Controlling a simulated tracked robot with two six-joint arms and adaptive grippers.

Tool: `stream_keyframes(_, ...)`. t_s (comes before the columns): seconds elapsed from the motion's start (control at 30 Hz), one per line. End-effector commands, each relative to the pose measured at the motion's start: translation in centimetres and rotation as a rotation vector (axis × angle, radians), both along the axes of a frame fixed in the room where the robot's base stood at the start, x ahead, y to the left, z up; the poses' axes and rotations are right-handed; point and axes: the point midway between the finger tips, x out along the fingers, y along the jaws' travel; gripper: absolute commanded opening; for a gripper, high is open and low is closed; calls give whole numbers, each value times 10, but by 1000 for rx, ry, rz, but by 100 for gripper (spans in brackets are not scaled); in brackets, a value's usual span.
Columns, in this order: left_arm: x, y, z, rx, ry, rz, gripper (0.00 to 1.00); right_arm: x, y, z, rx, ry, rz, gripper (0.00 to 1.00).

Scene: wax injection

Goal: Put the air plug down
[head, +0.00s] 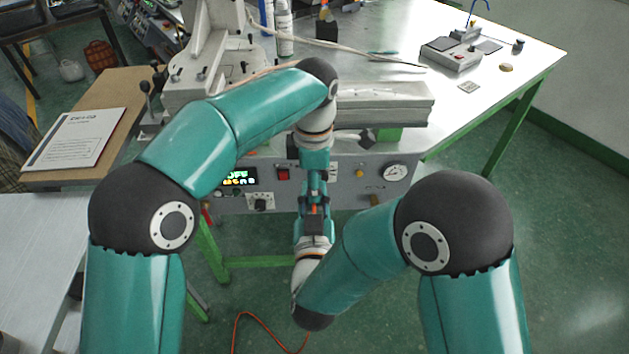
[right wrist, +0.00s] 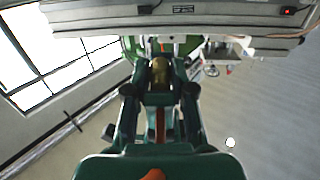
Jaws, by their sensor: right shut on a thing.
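The air plug (right wrist: 162,72) is a brass-coloured piece between the fingertips of my right gripper (right wrist: 160,80) in the right wrist view. A strip of orange hose (right wrist: 160,125) shows behind it, between the fingers. In the head view my right gripper (head: 314,203) points up toward the machine front, with a bit of orange between its fingers. My left gripper (head: 314,180) points down from above and meets it, nearly tip to tip. Whether the left fingers touch the plug is hidden.
The wax machine's grey front panel (head: 350,180) with a gauge (head: 395,172) stands just behind the grippers. An orange hose (head: 250,318) lies on the green floor below. A white-topped table (head: 400,45) carries a small device (head: 452,53). A side table holds a paper (head: 78,138).

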Motion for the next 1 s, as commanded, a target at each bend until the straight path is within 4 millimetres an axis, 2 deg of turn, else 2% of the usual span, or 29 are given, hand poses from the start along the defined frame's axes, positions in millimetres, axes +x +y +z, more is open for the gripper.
stream_keyframes(0.03, 3, 1, 0, -1, -9, 2, 37, -1, 1, 1, -1, -4, 2, 0)
stream_keyframes(0.13, 3, 1, 0, -1, -11, 2, 20, -1, 1, 1, -1, -4, 2, 0)
stream_keyframes(0.2, 3, 1, 0, -2, -11, 3, 19, -1, 1, 2, -1, -5, 3, 0)
stream_keyframes(0.23, 4, 1, 0, -2, -12, 3, 19, -1, 1, 2, -1, -5, 3, 25)
stream_keyframes(0.4, 3, 1, 0, -2, -10, 2, 19, -1, 1, 2, -1, -4, 3, 53)
stream_keyframes(0.77, 2, 1, 0, -1, -9, 2, 19, 0, 0, 0, -1, -3, 6, 53)
stream_keyframes(1.0, 2, 1, 0, -1, -8, 2, 19, -1, -3, -7, -4, -1, 73, 53)
